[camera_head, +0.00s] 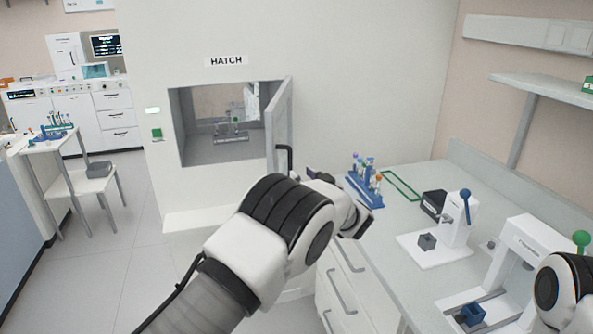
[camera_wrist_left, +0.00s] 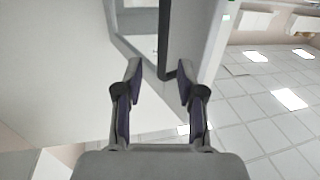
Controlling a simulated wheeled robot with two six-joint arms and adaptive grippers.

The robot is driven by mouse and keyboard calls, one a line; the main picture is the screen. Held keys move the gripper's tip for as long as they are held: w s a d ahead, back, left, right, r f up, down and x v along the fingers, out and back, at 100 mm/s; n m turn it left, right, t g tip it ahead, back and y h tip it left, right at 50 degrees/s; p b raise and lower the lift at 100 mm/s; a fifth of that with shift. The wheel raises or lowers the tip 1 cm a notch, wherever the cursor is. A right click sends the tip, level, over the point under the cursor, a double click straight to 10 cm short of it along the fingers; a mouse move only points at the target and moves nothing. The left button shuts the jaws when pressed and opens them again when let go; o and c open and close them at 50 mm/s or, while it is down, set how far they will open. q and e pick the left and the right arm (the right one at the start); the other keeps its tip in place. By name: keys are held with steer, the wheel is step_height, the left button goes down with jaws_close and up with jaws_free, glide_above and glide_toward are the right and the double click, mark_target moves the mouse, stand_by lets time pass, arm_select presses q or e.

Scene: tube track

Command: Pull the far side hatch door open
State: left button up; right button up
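The hatch (camera_head: 222,125) is a square opening in the white wall under a HATCH sign. Its near door (camera_head: 280,118) stands swung outward on the opening's right side, with a dark bar handle (camera_head: 288,160). Inside, a tube rack (camera_head: 230,134) shows in front of a lit background; I cannot clearly make out a far door. My left gripper (camera_head: 308,175) is just right of the handle, mostly hidden behind its own wrist.
A bench (camera_head: 420,180) on the right holds a blue tube rack (camera_head: 366,186), a green frame (camera_head: 402,186) and white devices (camera_head: 446,238). My right arm shows at the lower right edge. A ledge (camera_head: 205,218) juts out below the hatch.

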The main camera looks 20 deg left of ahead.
arm_select(q)
steer(key=shift+f, duration=0.1)
steer(key=shift+c, duration=0.6)
steer(key=f, duration=0.1)
steer(key=a, duration=0.1)
steer(key=a+f, duration=0.1)
steer(key=shift+s+a+f+m+h, duration=0.2)
steer(key=shift+s+f+m+h, duration=0.1)
steer(key=shift+f+m, duration=0.1)
jaws_close()
steer(key=s+a+f+m+t+h+b, duration=0.15)
steer(key=s+a+f+h, duration=0.3)
steer(key=a+f, duration=0.6)
steer(key=s+a+r+n+t+h+b, duration=0.2)
steer(key=r+n+h+b, duration=0.1)
steer(key=r+n+h, duration=0.15)
steer(key=s+a+r+n+t+h+b, duration=0.2)
steer(key=s+a+r+n+h, duration=0.15)
steer(key=r+n, duration=0.25)
steer(key=w+d+p, duration=0.3)
steer(key=w+d, duration=0.3)
steer(key=w, duration=0.5)
steer(key=shift+w+h+p, duration=0.15)
steer(key=shift+h+p, duration=0.2)
